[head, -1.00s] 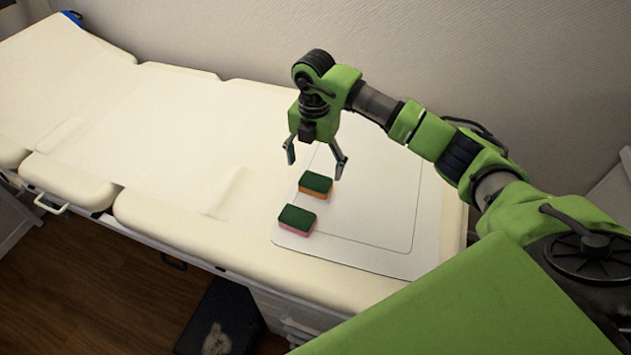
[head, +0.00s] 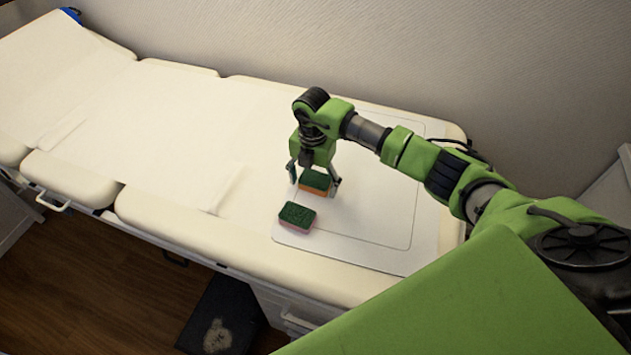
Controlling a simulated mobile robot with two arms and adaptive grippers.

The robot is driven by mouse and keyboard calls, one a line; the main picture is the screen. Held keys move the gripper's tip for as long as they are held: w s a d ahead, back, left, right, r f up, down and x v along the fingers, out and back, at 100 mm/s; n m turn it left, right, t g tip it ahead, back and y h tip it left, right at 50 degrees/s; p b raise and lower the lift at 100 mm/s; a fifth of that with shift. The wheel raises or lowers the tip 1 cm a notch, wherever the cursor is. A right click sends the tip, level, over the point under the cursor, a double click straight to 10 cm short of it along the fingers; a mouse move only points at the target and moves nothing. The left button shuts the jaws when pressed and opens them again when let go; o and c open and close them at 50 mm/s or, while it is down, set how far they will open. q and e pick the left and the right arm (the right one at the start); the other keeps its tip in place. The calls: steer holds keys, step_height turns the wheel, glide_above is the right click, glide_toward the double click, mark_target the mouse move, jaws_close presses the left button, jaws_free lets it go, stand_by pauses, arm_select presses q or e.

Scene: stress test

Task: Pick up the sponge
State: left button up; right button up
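Two sponges with dark green tops lie on a white board (head: 385,222) on the cream bed. The farther one, the orange sponge (head: 316,183), has an orange lower layer. The nearer one, the pink sponge (head: 297,217), has a pink lower layer. My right gripper (head: 314,184) points down over the orange sponge. Its fingers are spread, one on each side of that sponge. Whether they touch it cannot be told. My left gripper is not in view.
The long padded bed (head: 190,125) has wide clear room left of the board. A plain wall (head: 450,70) rises behind it. A dark mat with a light print (head: 217,330) lies on the wooden floor in front.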

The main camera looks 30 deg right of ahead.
steer(key=c, duration=0.5)
steer(key=shift+o, duration=0.2)
steer(key=shift+r, duration=0.1)
steer(key=shift+r, duration=0.6)
steer(key=s+a+r+b, duration=0.2)
steer(key=s+a+r, duration=0.3)
steer(key=a+r, duration=0.6)
steer(key=shift+a+r, duration=0.35)
steer(key=shift+a, duration=0.7)
steer(key=shift+c, duration=1.4)
